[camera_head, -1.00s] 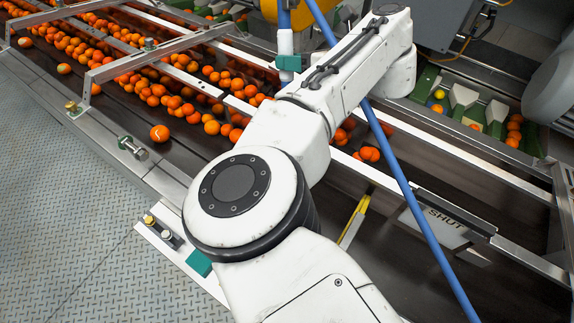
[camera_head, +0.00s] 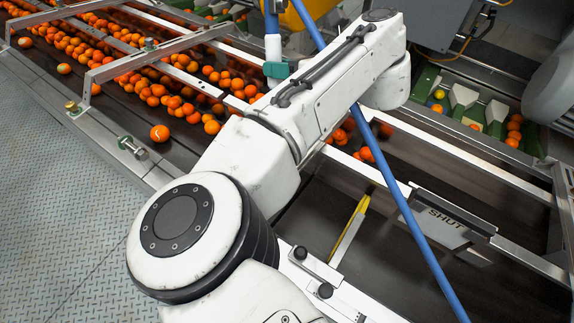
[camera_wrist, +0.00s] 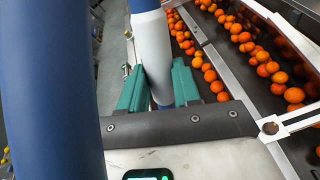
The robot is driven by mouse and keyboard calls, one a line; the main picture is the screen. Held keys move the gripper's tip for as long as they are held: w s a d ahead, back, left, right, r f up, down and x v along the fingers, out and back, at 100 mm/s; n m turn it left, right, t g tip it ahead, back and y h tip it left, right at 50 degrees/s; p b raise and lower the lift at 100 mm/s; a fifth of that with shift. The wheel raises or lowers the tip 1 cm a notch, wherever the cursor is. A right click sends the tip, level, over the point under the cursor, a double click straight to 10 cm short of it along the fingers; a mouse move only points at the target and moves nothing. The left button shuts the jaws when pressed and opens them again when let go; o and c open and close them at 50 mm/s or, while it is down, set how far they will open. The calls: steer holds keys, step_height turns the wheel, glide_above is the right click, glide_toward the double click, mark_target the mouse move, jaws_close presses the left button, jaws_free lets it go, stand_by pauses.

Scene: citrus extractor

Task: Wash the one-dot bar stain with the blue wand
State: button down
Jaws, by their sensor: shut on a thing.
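My gripper (camera_wrist: 158,92) has teal fingers, shut around the white sleeve of the blue wand (camera_wrist: 151,45). Blue shows above and below the sleeve in the wrist view. In the head view the wand's sleeve (camera_head: 273,47) stands near upright beyond my arm, with a teal finger (camera_head: 276,69) at its lower end. The wand's lower tip is hidden. A metal crossbar (camera_head: 150,57) spans the fruit lane to the left of the gripper. I cannot make out a stain or a one-dot mark on any bar.
A long blue pole (camera_head: 405,212) slants across the head view; I cannot tell whether it joins the wand. Oranges (camera_head: 160,90) fill the lane at left. A yellow-edged strip (camera_head: 350,228) and a SHUT plate (camera_head: 437,225) lie right. The plated floor (camera_head: 60,210) is clear.

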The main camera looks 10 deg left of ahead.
stand_by(0.4)
steer(key=shift+w+a, duration=0.2)
steer(key=shift+a, duration=0.35)
steer(key=shift+w+a, duration=0.15)
steer(key=shift+a, duration=0.35)
steer(key=shift+d, duration=0.15)
